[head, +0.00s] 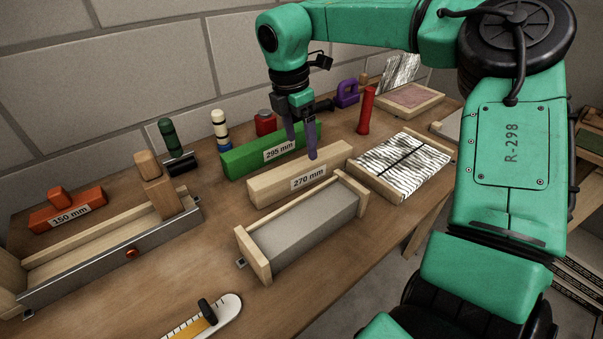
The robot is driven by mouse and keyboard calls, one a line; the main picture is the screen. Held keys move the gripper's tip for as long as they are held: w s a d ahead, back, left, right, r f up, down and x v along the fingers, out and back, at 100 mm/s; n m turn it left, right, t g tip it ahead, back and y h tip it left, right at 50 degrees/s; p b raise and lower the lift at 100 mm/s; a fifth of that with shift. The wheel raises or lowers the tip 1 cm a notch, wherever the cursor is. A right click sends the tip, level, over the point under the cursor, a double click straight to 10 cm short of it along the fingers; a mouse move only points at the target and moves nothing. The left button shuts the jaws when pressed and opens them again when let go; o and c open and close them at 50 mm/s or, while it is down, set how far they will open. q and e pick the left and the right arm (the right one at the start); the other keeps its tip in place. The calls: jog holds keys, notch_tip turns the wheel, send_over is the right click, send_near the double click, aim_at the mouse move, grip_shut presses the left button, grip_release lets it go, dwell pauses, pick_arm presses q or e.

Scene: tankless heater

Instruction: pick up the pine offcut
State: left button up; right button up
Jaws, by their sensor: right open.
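The pale wood block labelled 270 mm (270,187), which looks like the pine offcut, lies flat on the workbench in the middle of the head view. A green block labelled 295 mm (243,160) lies just behind it, roughly parallel. My right gripper (301,144) is open and points down, with two purple fingers. One finger overlaps the green block in the picture and the other reaches the pale block's top edge. I cannot tell whether either finger touches. Nothing is between the fingers that I can make out. My left gripper is not in view.
A wooden-ended grey trough (305,229) stands in front of the pale block. A striped panel (400,166) lies to its right and a red cylinder (366,112) stands behind that. A metal-sided wooden jig (100,262) and a red-orange 150 mm block (62,212) are left.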

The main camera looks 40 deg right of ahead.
aim_at(303, 162)
jog(key=f, duration=0.5)
jog(key=d+f, duration=0.1)
jog(key=f, duration=0.2)
jog(key=shift+d+f+p, duration=0.1)
jog(key=shift+f+p, duration=0.2)
jog(key=shift+p, duration=0.1)
jog(key=shift+r, duration=0.1)
grip_shut()
